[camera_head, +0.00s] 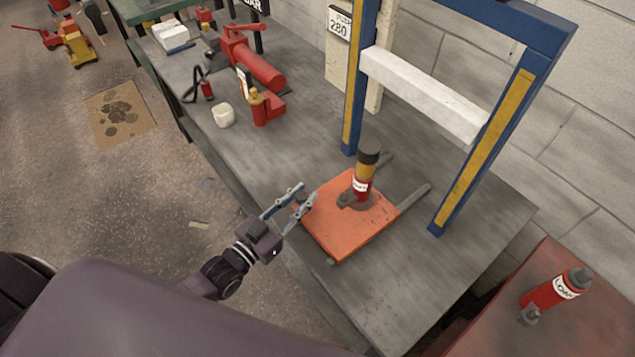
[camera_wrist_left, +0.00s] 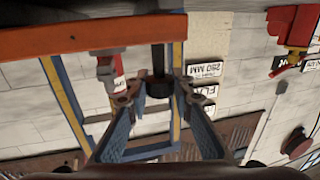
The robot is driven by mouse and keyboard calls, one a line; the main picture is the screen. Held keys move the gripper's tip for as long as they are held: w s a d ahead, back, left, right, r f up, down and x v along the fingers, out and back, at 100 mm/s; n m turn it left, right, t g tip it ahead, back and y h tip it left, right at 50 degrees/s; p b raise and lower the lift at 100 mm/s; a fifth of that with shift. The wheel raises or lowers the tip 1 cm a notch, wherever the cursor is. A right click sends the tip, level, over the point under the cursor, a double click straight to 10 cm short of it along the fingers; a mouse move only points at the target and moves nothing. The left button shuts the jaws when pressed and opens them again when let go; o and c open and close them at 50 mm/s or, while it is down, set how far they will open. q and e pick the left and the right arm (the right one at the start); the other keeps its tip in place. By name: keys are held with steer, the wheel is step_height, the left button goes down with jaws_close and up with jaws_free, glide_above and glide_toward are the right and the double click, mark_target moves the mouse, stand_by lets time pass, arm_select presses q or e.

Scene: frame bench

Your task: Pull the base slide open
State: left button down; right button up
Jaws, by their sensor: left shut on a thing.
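The base slide is an orange plate (camera_head: 335,222) on grey rails (camera_head: 412,198), set on the bench under a blue press frame (camera_head: 355,85). A red, yellow and black jack (camera_head: 362,178) stands upright on it. In the left wrist view, which is upside down, the plate's edge (camera_wrist_left: 60,40) crosses the top. My left gripper (camera_head: 302,199) is at the plate's left edge, shut on a small dark knob. The knob (camera_wrist_left: 160,88) shows between the fingertips in the left wrist view. My right gripper is not in view.
A white crossbar (camera_head: 420,92) spans the frame. Red tools (camera_head: 250,60) and a cream block (camera_head: 223,115) stand farther back on the grey bench (camera_head: 190,85). A red cylinder (camera_head: 550,292) lies on a red surface at lower right. Open floor (camera_head: 150,200) is left of the bench.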

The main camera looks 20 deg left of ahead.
arm_select(q)
steer(key=shift+a+p+v, duration=0.2)
steer(key=shift+v, duration=0.8)
steer(key=shift+a+p+v, duration=0.15)
steer(key=shift+a+v, duration=0.05)
steer(key=shift+v, duration=0.85)
steer(key=shift+w, duration=0.15)
steer(key=c, duration=1.7)
jaws_free()
steer(key=shift+o, duration=0.2)
steer(key=v, duration=1.2)
steer(key=shift+f, duration=0.1)
